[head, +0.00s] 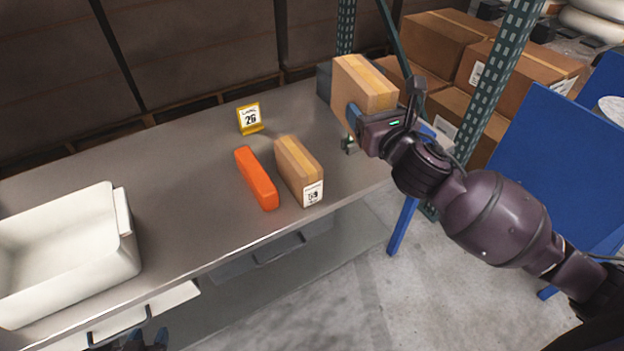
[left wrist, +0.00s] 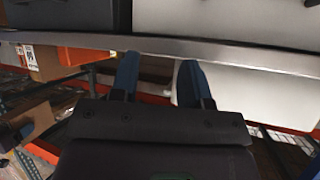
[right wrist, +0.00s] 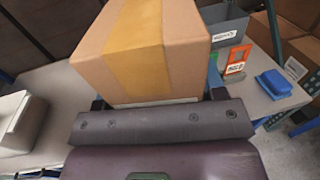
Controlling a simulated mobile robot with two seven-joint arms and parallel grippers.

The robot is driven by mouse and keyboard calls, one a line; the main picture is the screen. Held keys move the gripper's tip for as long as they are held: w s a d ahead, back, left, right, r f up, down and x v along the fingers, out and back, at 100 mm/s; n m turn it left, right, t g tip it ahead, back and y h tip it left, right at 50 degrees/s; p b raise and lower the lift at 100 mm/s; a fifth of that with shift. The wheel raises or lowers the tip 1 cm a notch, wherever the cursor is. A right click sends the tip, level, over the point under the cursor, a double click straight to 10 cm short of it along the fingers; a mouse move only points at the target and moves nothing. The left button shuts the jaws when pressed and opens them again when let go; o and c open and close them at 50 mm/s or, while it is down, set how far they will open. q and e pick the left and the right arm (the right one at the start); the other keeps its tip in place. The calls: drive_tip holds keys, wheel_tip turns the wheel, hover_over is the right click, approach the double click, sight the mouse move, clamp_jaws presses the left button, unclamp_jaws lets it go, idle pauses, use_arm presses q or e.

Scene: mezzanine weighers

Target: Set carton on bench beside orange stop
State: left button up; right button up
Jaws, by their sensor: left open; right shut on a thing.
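The orange stop (head: 257,178) lies on the grey bench (head: 185,165). A tan carton (head: 298,168) with a white label stands just right of the stop with a narrow gap. My right gripper (head: 356,118) is shut on another tan carton (head: 362,85), held at the bench's right end, up and right of the stop. This held carton (right wrist: 145,50) fills much of the right wrist view; its underside is hidden in the head view. My left gripper (head: 146,342) is open and empty at the bench's front edge, also seen in the left wrist view (left wrist: 157,82).
A white tub (head: 75,255) stands at the bench's left. A yellow number sign (head: 249,118) stands behind the stop. A green rack post (head: 497,75) and a blue panel (head: 550,170) are at right. Bench between sign and held carton looks clear.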

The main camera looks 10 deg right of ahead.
drive_tip(key=w+f+y+b, duration=0.1)
drive_tip(key=w+b, duration=0.1)
drive_tip(key=w, duration=0.1)
drive_tip(key=w+f+n+b, duration=0.1)
drive_tip(key=w+b, duration=0.2)
drive_tip(key=w+a+f+y+b, duration=0.1)
drive_tip(key=w+b, duration=0.1)
drive_tip(key=shift+w+f+n+g+y, duration=0.25)
drive_tip(key=shift+w+n+g+y, duration=0.05)
drive_tip(key=shift+w+n+g, duration=0.1)
drive_tip(key=shift+w+a+b, duration=0.15)
drive_tip(key=shift+w+b, duration=0.2)
drive_tip(key=shift+b, duration=0.15)
wheel_tip(320, 180, down, 15)
drive_tip(key=b, duration=0.7)
hover_over(341, 181)
wheel_tip(341, 181, down, 5)
drive_tip(key=shift+w+r, duration=0.1)
drive_tip(key=shift+r, duration=0.1)
drive_tip(key=shift+f, duration=0.1)
use_arm(q)
wheel_tip(341, 181, down, 15)
drive_tip(key=s+g, duration=0.2)
drive_tip(key=shift+d+m, duration=0.2)
drive_tip(key=shift+m, duration=0.2)
use_arm(e)
drive_tip(key=shift+r, duration=0.2)
